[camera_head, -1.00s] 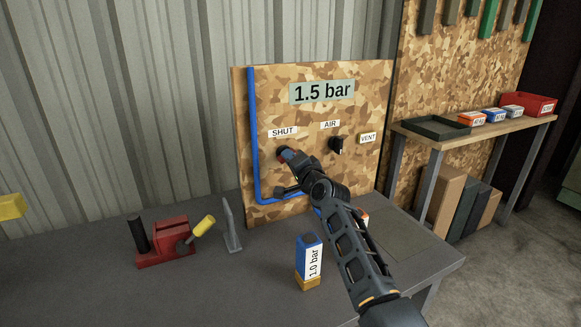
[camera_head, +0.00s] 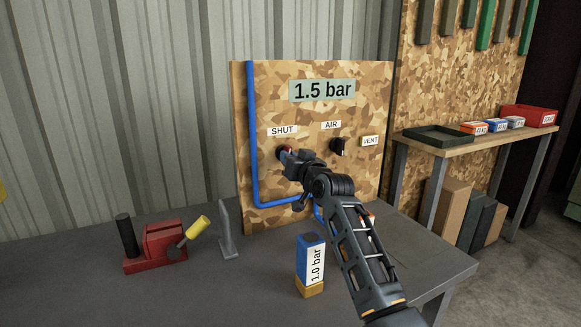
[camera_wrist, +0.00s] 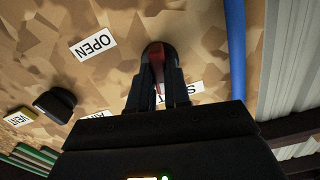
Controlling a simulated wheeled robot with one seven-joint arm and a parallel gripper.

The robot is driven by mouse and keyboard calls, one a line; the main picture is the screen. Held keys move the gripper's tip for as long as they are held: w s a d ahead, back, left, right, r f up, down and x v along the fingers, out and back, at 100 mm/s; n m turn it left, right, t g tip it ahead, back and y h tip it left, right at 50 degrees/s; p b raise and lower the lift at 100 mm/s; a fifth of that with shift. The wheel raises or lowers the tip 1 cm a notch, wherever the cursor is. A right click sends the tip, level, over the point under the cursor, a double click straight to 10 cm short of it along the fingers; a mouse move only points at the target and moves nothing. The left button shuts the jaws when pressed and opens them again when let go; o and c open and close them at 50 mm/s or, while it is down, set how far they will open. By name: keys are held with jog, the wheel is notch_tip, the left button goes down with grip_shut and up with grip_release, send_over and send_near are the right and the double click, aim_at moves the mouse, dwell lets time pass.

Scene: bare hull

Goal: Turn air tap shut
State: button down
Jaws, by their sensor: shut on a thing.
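The air tap is a dark round knob with a red handle (camera_wrist: 158,64), on the camouflage-patterned panel. In the head view the tap (camera_head: 284,150) shows just below the SHUT label (camera_head: 282,131), partly hidden by my gripper (camera_head: 291,157). In the wrist view my gripper (camera_wrist: 156,86) has its two fingers either side of the red handle, shut on it. An OPEN label (camera_wrist: 93,45) lies left of the tap there. The SHUT label (camera_wrist: 187,92) is partly covered by a finger. I cannot tell exactly which label the handle points at.
A blue pipe (camera_head: 252,130) runs down the panel's left. A red block device (camera_head: 157,246), grey bracket (camera_head: 227,230) and 1.0 bar block (camera_head: 310,265) stand on the bench.

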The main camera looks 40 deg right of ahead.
jog(key=shift+f+n+b, duration=0.15)
jog(key=shift+n+b, duration=0.45)
jog(key=shift+n, duration=0.5)
jog(key=c, duration=1.1)
grip_release()
jog(key=v, duration=0.7)
jog(key=shift+s+a, duration=0.15)
jog(key=shift+s, duration=0.25)
